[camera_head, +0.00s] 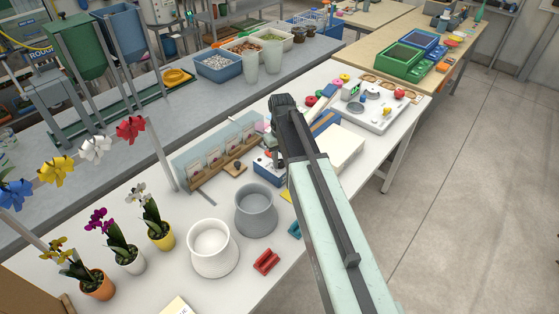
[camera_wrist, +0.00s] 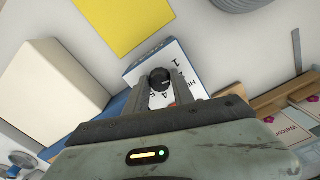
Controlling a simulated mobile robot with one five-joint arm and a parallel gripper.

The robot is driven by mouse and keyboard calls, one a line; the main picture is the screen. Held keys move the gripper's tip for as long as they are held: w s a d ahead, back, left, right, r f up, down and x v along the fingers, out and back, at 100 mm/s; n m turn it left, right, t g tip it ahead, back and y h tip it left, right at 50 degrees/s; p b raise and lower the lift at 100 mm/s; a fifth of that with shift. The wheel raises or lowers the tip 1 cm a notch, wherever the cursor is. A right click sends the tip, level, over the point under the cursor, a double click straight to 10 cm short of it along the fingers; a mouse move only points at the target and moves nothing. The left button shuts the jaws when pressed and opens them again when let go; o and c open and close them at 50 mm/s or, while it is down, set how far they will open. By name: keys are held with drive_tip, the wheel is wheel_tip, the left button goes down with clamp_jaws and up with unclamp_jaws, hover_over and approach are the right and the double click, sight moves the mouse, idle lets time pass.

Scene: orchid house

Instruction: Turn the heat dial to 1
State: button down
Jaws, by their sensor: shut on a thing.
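The heat dial (camera_wrist: 159,77) is a small dark round knob on a white panel with blue sides (camera_wrist: 187,76). Printed numbers, including a 1, and part of a word show beside it. My gripper (camera_wrist: 161,82) is shut on the dial, one finger on each side. Which number the dial points at is not clear. In the head view the blue and white dial box (camera_head: 266,170) shows partly, left of my arm; the dial is hidden there.
A cream block (camera_wrist: 50,88) stands close beside the dial box. A yellow sheet (camera_wrist: 122,22) lies near it. A grey pot (camera_head: 256,212), a white pot (camera_head: 212,252) and a rack of packets (camera_head: 222,160) are to the left.

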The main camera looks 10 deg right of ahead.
sight(281, 162)
drive_tip(key=shift+n, duration=2.1)
drive_tip(key=c, duration=1.1)
unclamp_jaws()
drive_tip(key=shift+a, duration=0.1)
wheel_tip(281, 162, up, 8)
drive_tip(key=p, duration=0.8)
drive_tip(key=shift+f, duration=0.1)
